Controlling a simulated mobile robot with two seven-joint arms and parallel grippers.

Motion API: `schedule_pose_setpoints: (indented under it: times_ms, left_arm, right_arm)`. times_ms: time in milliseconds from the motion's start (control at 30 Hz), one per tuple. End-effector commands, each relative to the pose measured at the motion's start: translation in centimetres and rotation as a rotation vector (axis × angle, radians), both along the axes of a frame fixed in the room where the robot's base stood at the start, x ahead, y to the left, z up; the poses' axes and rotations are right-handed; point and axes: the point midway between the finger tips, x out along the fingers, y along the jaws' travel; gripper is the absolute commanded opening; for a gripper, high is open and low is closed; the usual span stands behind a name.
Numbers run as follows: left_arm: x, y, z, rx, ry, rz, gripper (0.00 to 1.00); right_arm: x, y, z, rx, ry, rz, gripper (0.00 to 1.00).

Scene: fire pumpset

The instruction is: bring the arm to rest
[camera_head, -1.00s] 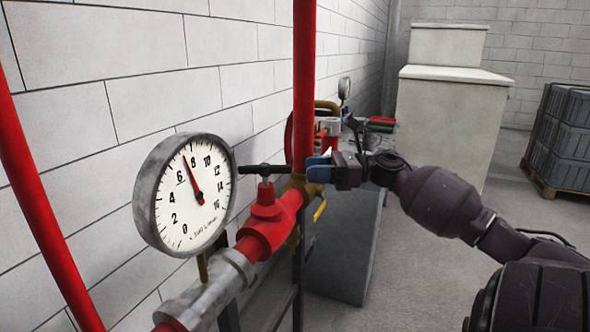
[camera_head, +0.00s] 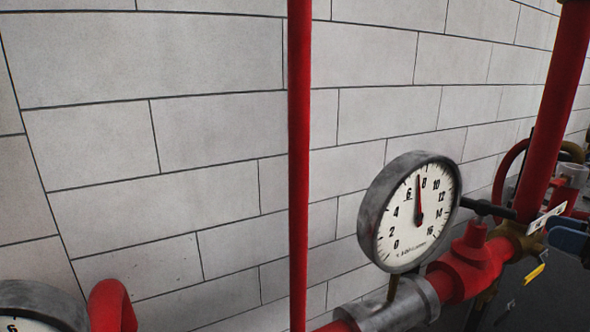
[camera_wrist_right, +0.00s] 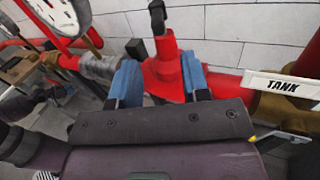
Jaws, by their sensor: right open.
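My right gripper (camera_head: 568,238) shows only as a blue finger part at the right edge of the head view, and the rest of the arm is out of that picture. In the right wrist view the gripper (camera_wrist_right: 161,80) is open, with two blue fingers apart and nothing held. A red valve (camera_wrist_right: 170,72) with a dark handle stands beyond the fingers, in the gap between them as seen. I cannot tell whether they touch it. The same valve (camera_head: 472,262) shows in the head view, left of the gripper. My left gripper is in neither view.
A round pressure gauge (camera_head: 413,213) stands on the pipe left of the valve. A vertical red pipe (camera_head: 299,150) crosses the middle of the head view. A white TANK label (camera_wrist_right: 283,87) is right of the fingers. A block wall (camera_head: 170,130) closes the back.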

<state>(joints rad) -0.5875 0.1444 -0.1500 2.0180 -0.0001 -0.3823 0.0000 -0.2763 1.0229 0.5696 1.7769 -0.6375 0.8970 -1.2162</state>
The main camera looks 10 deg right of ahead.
Motion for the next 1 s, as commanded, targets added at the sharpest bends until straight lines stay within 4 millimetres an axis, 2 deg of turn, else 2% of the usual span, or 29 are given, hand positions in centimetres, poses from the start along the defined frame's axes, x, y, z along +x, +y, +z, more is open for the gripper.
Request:
schedule_pose_setpoints:
  times_ms: [167,267,467,600,700,833,900,1000]
  left_arm:
    - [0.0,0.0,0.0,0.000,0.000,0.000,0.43]
    - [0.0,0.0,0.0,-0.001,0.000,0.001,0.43]
    - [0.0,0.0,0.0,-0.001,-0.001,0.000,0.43]
    - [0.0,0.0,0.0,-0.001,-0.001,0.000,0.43]
    - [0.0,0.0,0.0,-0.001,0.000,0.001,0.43]
    - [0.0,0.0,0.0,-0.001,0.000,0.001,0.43]
    - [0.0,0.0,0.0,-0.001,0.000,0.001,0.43]
    - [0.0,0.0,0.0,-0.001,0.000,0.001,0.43]
  right_arm:
    - [-0.6,0.9,-6.7,0.374,0.159,-0.119,0.43]
    - [-1.3,2.1,-12.0,0.690,0.291,-0.216,0.43]
    - [-3.9,6.1,-22.6,1.338,0.554,-0.413,0.43]
    - [-6.5,10.6,-29.4,1.786,0.726,-0.551,0.43]
    - [-8.4,14.6,-33.6,2.091,0.838,-0.649,0.43]
    - [-10.9,20.2,-37.5,2.439,0.961,-0.770,0.43]
    - [-11.9,22.9,-38.9,2.587,1.013,-0.825,0.43]
    - [-13.0,25.9,-40.1,2.739,1.066,-0.889,0.43]
